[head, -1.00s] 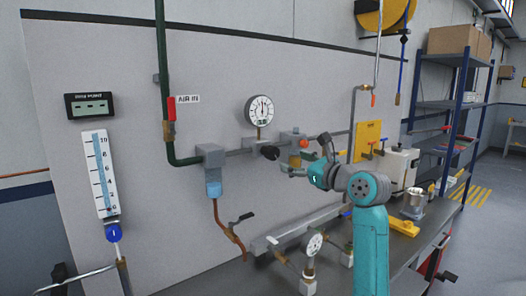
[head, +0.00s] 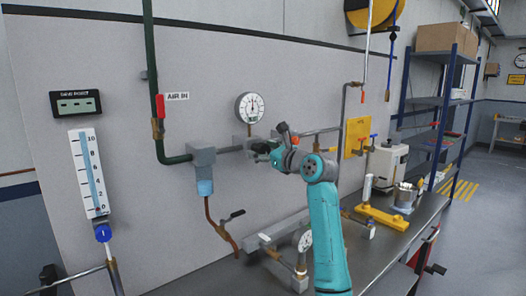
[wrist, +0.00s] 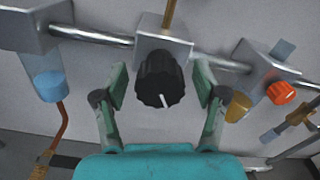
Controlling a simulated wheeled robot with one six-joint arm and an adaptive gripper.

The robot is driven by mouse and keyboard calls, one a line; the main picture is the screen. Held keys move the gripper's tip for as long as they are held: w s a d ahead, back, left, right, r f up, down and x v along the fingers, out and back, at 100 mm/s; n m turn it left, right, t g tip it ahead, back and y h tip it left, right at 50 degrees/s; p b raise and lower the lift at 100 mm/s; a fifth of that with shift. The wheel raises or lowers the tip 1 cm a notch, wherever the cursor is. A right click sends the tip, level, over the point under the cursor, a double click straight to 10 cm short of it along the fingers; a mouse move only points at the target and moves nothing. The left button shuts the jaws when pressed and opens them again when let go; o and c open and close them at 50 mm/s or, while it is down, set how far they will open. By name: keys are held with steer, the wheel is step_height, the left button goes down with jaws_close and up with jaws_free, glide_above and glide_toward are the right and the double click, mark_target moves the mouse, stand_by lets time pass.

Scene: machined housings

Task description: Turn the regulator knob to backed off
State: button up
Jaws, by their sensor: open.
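The black regulator knob (wrist: 160,80) faces the camera in the wrist view, on a grey metal block (wrist: 163,45). Its white mark points down, slightly right. My gripper (wrist: 161,86) is open, with one finger on each side of the knob. Gaps show between the fingers and the knob. In the head view my gripper (head: 268,151) is at the panel below the round pressure gauge (head: 250,107), and it largely hides the knob. The gauge needle points roughly up.
An orange-red knob (wrist: 281,92) sits on the pipe right of the regulator. A block with a blue bowl (wrist: 48,84) is on the left. The red-handled air valve (head: 160,106) is on the green pipe. A bench (head: 400,235) lies below with several items.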

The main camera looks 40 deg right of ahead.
steer(key=c, duration=1.1)
steer(key=shift+c, duration=0.2)
